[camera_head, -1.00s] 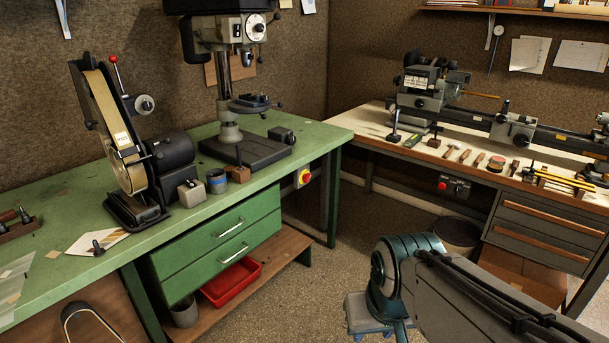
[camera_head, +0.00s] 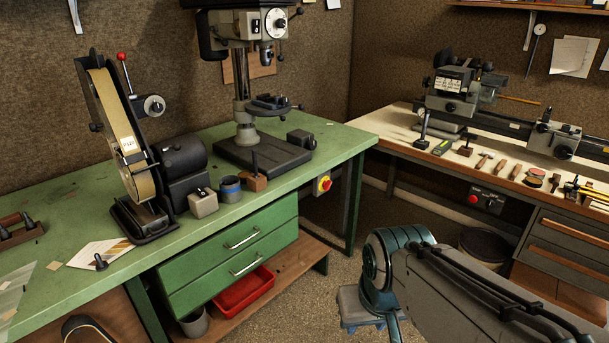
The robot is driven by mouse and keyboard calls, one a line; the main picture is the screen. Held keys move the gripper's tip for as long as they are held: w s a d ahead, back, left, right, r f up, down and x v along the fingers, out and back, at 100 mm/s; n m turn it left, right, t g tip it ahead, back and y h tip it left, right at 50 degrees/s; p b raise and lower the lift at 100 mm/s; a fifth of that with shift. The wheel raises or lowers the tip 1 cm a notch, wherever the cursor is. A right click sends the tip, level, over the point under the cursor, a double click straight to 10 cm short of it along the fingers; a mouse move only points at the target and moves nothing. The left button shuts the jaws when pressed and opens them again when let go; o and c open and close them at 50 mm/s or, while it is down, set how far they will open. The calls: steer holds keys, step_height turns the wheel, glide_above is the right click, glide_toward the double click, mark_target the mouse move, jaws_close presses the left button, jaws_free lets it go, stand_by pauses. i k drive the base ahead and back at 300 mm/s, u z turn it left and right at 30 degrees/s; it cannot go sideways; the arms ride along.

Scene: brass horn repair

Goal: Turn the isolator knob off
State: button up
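The green bench (camera_head: 340,142) carries a belt grinder (camera_head: 125,145) and a drill press (camera_head: 250,90). A second bench with a lathe (camera_head: 460,95) stands at the right, with another red button (camera_head: 474,199) on its front. A red tray (camera_head: 243,291) lies below the drawers. Open floor lies between the benches.

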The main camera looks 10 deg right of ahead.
mark_target(326, 185)
steer(key=i, duration=2.25)
steer(key=z, duration=0.5)
